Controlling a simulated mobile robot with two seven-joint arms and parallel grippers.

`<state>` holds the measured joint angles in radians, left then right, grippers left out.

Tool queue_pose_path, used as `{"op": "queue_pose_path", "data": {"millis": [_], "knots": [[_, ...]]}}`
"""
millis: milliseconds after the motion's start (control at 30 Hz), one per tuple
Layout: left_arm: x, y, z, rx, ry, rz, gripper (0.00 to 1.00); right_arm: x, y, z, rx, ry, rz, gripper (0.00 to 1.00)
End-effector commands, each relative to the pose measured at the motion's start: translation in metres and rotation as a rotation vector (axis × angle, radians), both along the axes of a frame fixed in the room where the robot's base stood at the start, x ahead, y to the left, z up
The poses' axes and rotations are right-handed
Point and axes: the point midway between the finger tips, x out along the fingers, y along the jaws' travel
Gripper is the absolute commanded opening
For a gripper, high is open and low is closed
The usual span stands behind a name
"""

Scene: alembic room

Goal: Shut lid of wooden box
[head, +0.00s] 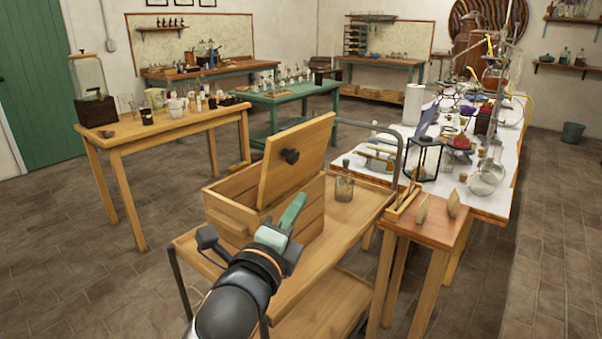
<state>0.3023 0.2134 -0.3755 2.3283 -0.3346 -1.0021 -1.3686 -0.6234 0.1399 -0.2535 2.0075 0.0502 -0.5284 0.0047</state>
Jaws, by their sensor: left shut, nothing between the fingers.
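The wooden box (230,222) stands on a wooden cart (345,222). My left gripper (294,208) is in front of the box, below the lid. Its green fingers are shut with nothing between them. They overlap the box front in the picture; I cannot tell whether they touch it. My arm hides the lower front of the box. My right gripper is not in view.
A small glass jar (344,188) stands on the cart right of the box, near the curved metal handle (400,150). A long white-topped table (490,202) crowded with glassware is at the right. A wooden table (185,128) is at the left, with clear floor between.

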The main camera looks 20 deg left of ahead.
Motion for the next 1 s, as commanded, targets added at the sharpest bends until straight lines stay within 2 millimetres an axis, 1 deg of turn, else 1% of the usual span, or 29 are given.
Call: {"op": "queue_pose_path", "data": {"millis": [167, 400, 533, 600, 733, 833, 1000], "knots": [[0.028, -0.001, 0.002, -0.003, 0.001, 0.0, 0.0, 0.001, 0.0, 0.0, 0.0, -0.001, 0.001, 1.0], [0.073, -0.004, 0.005, -0.007, 0.002, -0.002, 0.0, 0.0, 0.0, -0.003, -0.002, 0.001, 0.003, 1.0], [0.094, -0.004, 0.007, -0.007, 0.002, -0.002, 0.0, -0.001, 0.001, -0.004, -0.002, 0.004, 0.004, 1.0], [0.097, 0.008, 0.01, -0.004, 0.002, 0.001, 0.0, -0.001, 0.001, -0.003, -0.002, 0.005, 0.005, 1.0], [0.101, 0.023, 0.015, -0.004, 0.001, -0.001, 0.0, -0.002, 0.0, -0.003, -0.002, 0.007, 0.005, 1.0], [0.102, 0.029, 0.017, -0.005, 0.002, -0.003, 0.0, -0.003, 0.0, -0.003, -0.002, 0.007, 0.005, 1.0], [0.103, 0.033, 0.018, -0.006, 0.002, -0.003, 0.0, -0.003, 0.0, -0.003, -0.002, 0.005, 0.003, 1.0]]}}
